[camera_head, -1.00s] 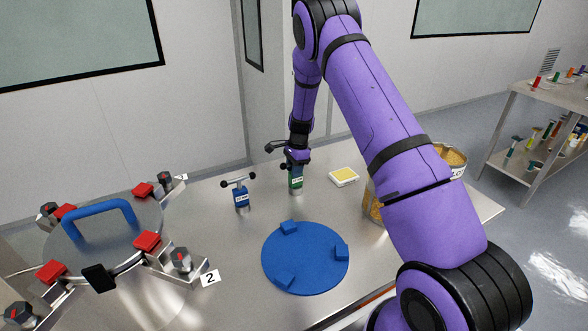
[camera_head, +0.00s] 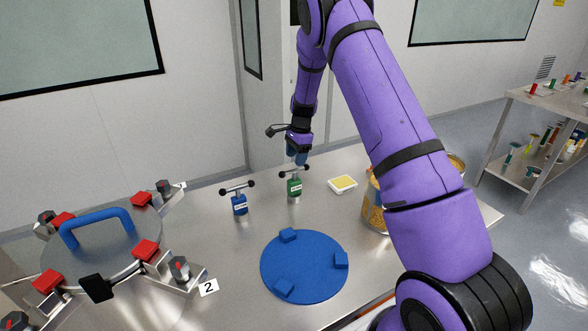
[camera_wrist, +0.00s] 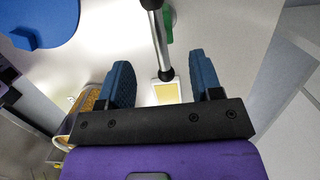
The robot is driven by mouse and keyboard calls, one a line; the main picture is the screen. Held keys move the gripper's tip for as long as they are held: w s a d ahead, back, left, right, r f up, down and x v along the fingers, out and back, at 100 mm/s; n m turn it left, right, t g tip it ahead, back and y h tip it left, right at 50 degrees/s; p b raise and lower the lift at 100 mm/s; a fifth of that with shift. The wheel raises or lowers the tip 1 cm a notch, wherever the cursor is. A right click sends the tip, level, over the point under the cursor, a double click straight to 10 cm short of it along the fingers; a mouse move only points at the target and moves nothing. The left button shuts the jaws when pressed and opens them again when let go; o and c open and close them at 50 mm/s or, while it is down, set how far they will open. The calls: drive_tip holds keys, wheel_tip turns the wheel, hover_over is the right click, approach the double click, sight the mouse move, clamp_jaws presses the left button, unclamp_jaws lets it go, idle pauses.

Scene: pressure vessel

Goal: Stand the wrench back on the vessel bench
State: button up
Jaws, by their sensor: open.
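A green T-handled wrench (camera_head: 295,189) stands upright on the steel vessel bench (camera_head: 225,262), its black-knobbed crossbar on top. A blue T-handled wrench (camera_head: 239,203) stands upright to its left. My gripper (camera_head: 297,160) is open and empty, just above the green wrench and apart from it. In the wrist view the blue fingers of my gripper (camera_wrist: 163,80) are spread wide. The crossbar of the green wrench (camera_wrist: 157,42) shows beyond them, with part of its green body (camera_wrist: 169,27) behind. The foot of the green wrench is hidden in the wrist view.
The vessel (camera_head: 110,255) with its blue handle and red-topped clamps stands at left. A blue round plate (camera_head: 303,268) lies in front. A white dish with yellow content (camera_head: 342,184) and a can (camera_head: 375,213), partly behind my arm, are at right.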

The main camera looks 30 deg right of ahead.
drive_tip(key=r, duration=0.3)
drive_tip(key=shift+d+r, duration=0.25)
drive_tip(key=shift+r, duration=0.1)
drive_tip(key=s+a+r+n+t, duration=0.1)
drive_tip(key=s+a+r+n, duration=0.3)
drive_tip(key=s+r, duration=0.65)
drive_tip(key=s+a+r+n+t, duration=0.1)
drive_tip(key=s+a+r+n, duration=0.45)
drive_tip(key=r, duration=0.75)
drive_tip(key=s+r+n+t, duration=0.1)
drive_tip(key=s+n, duration=0.1)
drive_tip(key=s, duration=0.7)
drive_tip(key=s+a+r+n+t+h, duration=0.1)
drive_tip(key=s+r+n, duration=0.1)
drive_tip(key=s, duration=0.8)
drive_tip(key=s+a+r+n+t, duration=0.1)
drive_tip(key=s+n, duration=0.3)
drive_tip(key=s, duration=0.5)
drive_tip(key=shift+s+a+r+h, duration=0.2)
drive_tip(key=shift+r+h, duration=0.2)
drive_tip(key=shift+n, duration=0.25)
